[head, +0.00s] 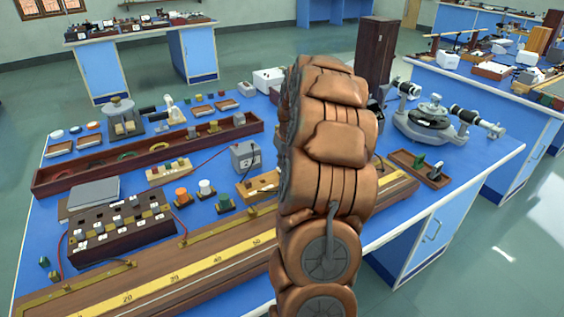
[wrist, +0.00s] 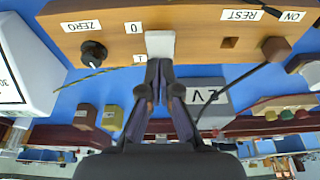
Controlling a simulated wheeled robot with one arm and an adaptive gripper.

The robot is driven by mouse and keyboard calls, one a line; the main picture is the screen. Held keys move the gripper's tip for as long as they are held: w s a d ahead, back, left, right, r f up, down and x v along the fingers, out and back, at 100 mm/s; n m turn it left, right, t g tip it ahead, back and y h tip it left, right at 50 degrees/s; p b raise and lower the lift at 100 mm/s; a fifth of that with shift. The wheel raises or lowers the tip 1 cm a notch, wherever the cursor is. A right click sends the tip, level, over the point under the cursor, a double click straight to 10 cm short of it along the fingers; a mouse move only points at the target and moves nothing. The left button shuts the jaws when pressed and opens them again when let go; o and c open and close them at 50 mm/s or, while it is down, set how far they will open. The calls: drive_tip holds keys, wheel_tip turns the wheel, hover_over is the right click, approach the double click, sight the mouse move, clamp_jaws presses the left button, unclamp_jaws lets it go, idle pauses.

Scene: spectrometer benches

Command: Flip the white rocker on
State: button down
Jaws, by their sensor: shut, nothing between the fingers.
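The white rocker (wrist: 160,43) is on the front of a wooden panel (wrist: 190,30) in the wrist view, which shows the scene upside down. Labels 0 and 1 are beside it. My gripper (wrist: 160,66) is shut and empty, its fingertips at the rocker's lower edge in the picture. I cannot tell whether they touch it, or which way the rocker is tilted. In the head view my arm hides the gripper and the rocker.
A grey box (wrist: 205,98) with a black lead is close by. In the head view, a long wooden scale (head: 215,262) and a socketed box (head: 118,228) crowd the blue bench (head: 440,175).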

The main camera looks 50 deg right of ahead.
drive_tip(key=shift+s+a, duration=0.2)
drive_tip(key=shift+s, duration=0.3)
drive_tip(key=shift+r, duration=0.1)
wheel_tip(320, 180, up, 14)
drive_tip(key=b, duration=0.1)
idle(0.5)
idle(0.4)
